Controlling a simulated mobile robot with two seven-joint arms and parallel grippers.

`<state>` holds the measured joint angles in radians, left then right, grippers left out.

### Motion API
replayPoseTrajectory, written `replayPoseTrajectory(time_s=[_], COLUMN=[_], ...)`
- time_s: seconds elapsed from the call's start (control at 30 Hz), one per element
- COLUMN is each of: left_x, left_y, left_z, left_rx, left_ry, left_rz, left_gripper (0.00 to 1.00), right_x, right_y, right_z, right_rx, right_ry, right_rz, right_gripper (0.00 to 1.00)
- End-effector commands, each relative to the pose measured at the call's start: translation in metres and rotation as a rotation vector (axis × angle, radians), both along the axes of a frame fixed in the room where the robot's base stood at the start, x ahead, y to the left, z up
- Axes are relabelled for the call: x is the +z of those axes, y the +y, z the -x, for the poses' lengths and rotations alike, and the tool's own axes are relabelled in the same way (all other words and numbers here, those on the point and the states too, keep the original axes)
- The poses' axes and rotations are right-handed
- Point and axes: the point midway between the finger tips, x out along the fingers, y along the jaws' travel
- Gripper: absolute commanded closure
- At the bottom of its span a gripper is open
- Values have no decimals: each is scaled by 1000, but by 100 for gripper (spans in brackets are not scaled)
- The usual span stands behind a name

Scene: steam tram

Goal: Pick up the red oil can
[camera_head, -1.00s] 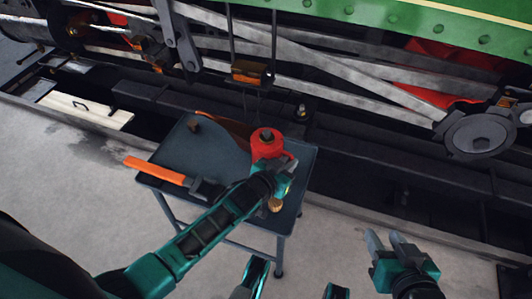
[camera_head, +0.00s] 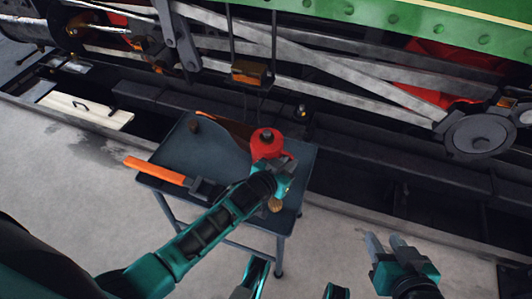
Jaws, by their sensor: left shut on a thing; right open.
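The red oil can (camera_head: 266,142) is upright over the back right part of a small dark table (camera_head: 178,153). It has a dark cap on top. My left gripper (camera_head: 284,163) is at the near right side of the can and shut on it. The gripper and wrist hide the can's lower part, so I cannot tell whether its base touches the table. My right gripper (camera_head: 384,244) is open and empty, off to the right of the table over the floor.
The tram's rods and wheels (camera_head: 480,138) rise behind the table. Floor is clear at the left.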

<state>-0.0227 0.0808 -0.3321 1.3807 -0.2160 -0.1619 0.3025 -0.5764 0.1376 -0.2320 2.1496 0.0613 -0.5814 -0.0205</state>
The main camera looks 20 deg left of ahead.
Motion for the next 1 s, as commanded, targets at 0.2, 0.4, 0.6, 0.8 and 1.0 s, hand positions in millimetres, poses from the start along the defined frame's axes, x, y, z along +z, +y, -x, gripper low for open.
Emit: replayPoseTrajectory(time_s=[0.2, 0.4, 0.6, 0.8, 1.0], left_x=[-1, 2, 5, 22, 61], left_y=[0, 0, 0, 0, 0], left_z=[0, -1, -1, -2, -1], left_rx=[1, -1, -1, -1, -2], left_ry=[1, -7, -7, -8, -10], left_rz=[-1, -1, -1, -1, -1], left_gripper=[100, 100, 100, 100, 100], right_x=[2, 2, 4, 13, 25], right_y=[1, 1, 1, 1, -5], right_z=[0, 0, -1, -2, -2], right_rx=[2, 3, 3, 1, -10], right_ry=[-3, -4, -5, -9, -16], right_rz=[-1, -2, -2, -1, 8], right_gripper=[57, 57, 57, 57, 57])
